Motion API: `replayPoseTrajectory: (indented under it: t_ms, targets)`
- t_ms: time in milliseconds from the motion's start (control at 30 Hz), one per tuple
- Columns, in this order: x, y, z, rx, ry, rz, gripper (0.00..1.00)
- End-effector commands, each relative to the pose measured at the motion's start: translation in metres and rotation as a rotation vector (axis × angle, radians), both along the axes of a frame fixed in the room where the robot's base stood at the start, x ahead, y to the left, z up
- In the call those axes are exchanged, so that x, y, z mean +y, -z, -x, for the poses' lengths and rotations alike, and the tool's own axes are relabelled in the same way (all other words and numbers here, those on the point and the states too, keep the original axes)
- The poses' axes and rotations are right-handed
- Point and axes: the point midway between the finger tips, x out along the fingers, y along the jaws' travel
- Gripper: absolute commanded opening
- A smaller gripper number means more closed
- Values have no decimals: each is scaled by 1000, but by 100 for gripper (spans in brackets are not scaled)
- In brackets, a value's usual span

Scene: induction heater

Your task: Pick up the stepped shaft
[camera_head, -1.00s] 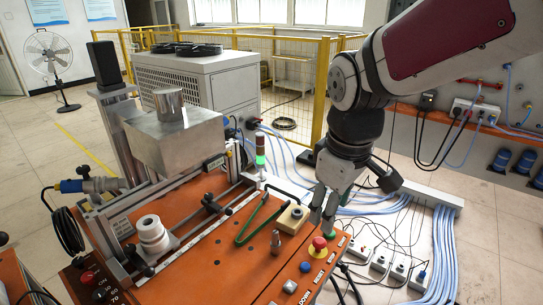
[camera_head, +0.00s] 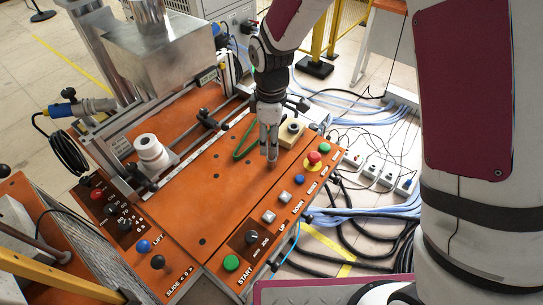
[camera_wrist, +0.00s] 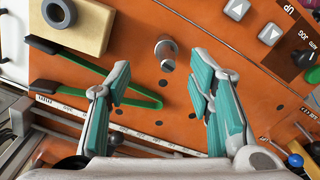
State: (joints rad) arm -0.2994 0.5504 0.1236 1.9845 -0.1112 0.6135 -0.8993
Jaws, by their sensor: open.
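The stepped shaft is a small grey metal piece standing upright on the orange bench top. In the wrist view the shaft (camera_wrist: 166,53) shows end-on, between and slightly beyond my two fingertips. My gripper (camera_wrist: 160,72) is open, with its teal-padded fingers spread to either side and apart from the shaft. In the head view my gripper (camera_head: 269,135) points down at the shaft (camera_head: 272,156), whose upper part is largely hidden by the fingers. Nothing is held.
A red emergency button (camera_head: 314,157) and other buttons are nearer the right edge. A white ringed part (camera_head: 151,155) stands left. Bare orange panel (camera_head: 215,205) lies in front.

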Motion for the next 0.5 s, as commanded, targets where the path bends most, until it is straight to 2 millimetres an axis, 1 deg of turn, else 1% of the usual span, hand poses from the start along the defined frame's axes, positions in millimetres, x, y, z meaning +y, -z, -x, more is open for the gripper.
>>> replayPoseTrajectory:
  t_ms: [33, 100, 333, 500]
  targets:
    - [0, 7, 1, 3, 0, 1, 48]
    - [0, 14, 1, 1, 0, 1, 48]
    - [-1, 28, 3, 2, 1, 2, 48]
    - [0, 49, 10, 3, 0, 2, 48]
